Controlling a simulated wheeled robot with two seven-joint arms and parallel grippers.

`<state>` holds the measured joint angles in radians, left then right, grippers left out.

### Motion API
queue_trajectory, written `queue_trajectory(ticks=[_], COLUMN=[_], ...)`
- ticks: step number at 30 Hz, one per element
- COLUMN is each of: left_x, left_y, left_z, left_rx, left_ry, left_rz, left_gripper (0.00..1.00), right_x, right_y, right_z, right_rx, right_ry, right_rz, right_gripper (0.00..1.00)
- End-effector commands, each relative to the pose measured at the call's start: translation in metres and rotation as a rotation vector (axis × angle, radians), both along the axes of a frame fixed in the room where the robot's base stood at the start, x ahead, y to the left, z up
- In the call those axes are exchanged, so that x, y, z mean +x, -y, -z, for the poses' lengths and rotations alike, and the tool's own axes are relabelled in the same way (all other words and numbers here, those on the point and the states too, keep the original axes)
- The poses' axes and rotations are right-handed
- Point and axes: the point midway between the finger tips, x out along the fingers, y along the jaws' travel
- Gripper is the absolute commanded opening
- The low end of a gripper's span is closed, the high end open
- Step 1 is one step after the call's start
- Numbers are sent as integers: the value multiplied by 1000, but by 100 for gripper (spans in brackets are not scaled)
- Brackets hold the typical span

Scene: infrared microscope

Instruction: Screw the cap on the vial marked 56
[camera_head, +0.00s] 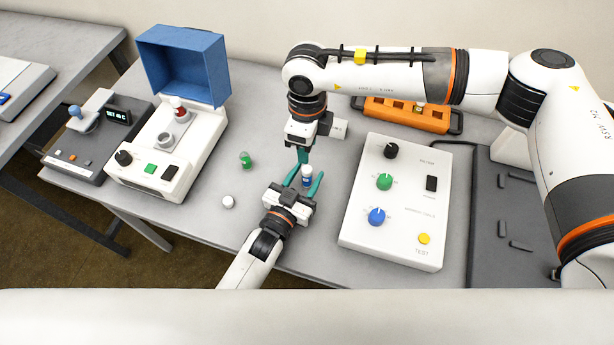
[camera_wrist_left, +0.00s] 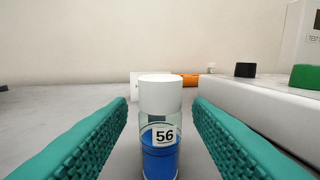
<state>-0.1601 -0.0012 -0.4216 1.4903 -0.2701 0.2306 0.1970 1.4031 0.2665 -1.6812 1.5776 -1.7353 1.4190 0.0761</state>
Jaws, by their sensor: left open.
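The vial marked 56 (camera_wrist_left: 160,155) stands upright on the table, with blue liquid and a white label. A white cap (camera_wrist_left: 160,95) sits on its top; I cannot tell how tight it is. In the head view the vial (camera_head: 307,181) stands between the fingers of my left gripper (camera_head: 309,171). The left gripper is open, one green finger on each side, with gaps to the vial in the left wrist view. My right gripper (camera_head: 302,156) points down just behind the vial in the head view, its fingers seen edge-on. It does not show in the left wrist view.
A green vial (camera_head: 246,160) and a small white round object (camera_head: 228,201) stand to the left. A white control box (camera_head: 398,210) with knobs is close on the right. An orange rack (camera_head: 390,112) is behind. A device with a blue lid (camera_head: 188,62) stands at left.

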Motion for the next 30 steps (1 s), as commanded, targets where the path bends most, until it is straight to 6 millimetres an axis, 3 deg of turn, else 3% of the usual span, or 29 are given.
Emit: queue_trajectory(ticks=[11, 20, 26, 30], left_x=[4, 4, 4, 4], left_y=[3, 2, 2, 2], left_z=[0, 0, 0, 0], left_rx=[0, 0, 0, 0], left_ry=[0, 0, 0, 0], left_rz=[0, 0, 0, 0], left_gripper=[46, 0, 0, 0], right_x=[0, 0, 0, 0], right_y=[0, 0, 0, 0], right_z=[0, 0, 0, 0], right_rx=[0, 0, 0, 0], right_ry=[0, 0, 0, -1], right_rz=[0, 0, -9, -117], right_gripper=[39, 39, 39, 39])
